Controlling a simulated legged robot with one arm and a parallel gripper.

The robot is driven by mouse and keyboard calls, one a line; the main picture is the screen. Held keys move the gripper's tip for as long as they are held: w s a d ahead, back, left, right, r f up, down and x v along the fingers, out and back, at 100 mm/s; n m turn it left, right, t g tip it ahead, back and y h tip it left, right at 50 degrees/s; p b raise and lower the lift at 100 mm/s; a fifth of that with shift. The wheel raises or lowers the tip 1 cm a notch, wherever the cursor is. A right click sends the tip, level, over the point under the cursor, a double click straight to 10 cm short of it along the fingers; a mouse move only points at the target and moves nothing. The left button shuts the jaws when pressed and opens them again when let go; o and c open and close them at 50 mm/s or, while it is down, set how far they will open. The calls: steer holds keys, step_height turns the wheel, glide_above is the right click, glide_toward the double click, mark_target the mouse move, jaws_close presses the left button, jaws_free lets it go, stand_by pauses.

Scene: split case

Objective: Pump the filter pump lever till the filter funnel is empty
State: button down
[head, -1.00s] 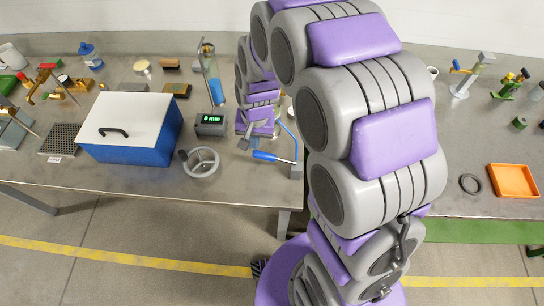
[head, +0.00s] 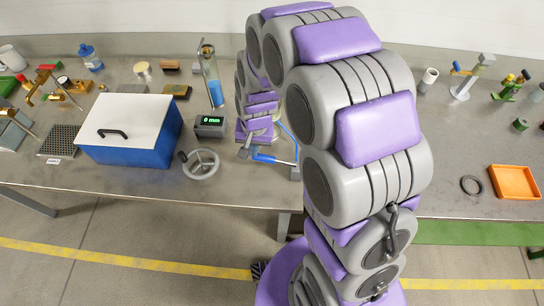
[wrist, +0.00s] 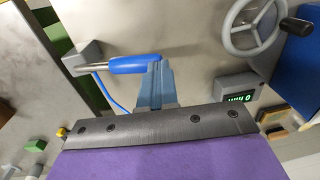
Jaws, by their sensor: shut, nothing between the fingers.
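The pump lever (head: 264,157) has a blue grip on a metal rod, joined to a grey block near the bench's front edge. It also shows in the wrist view (wrist: 136,65), running left to the block. My gripper (head: 246,152) is shut and empty at the grip's left end in the head view. In the wrist view my fingertips (wrist: 153,63) lie over or against the grip's free end; contact is not certain. A blue hose (head: 288,130) runs from the block up behind my arm. I cannot make out the filter funnel; my arm hides that area.
A handwheel (head: 201,163), a display reading 0 mm (head: 209,121) and a clear column with blue content (head: 212,80) stand left of my gripper. A blue box with a white lid (head: 130,128) is further left. An orange tray (head: 514,182) lies far right.

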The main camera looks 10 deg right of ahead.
steer(key=shift+a+f+b, duration=0.15)
steer(key=shift+f+b, duration=0.1)
steer(key=shift+f, duration=1.25)
steer(key=shift+a+f+b, duration=0.1)
steer(key=shift+f+b, duration=0.15)
steer(key=shift+f, duration=1.2)
steer(key=shift+r, duration=0.1)
steer(key=shift+d+r+p, duration=0.15)
steer(key=shift+r+p, duration=0.6)
steer(key=shift+r, duration=0.95)
steer(key=shift+d+r+p, duration=0.1)
steer(key=shift+r+p, duration=0.65)
steer(key=shift+r, duration=0.9)
steer(key=shift+f, duration=0.15)
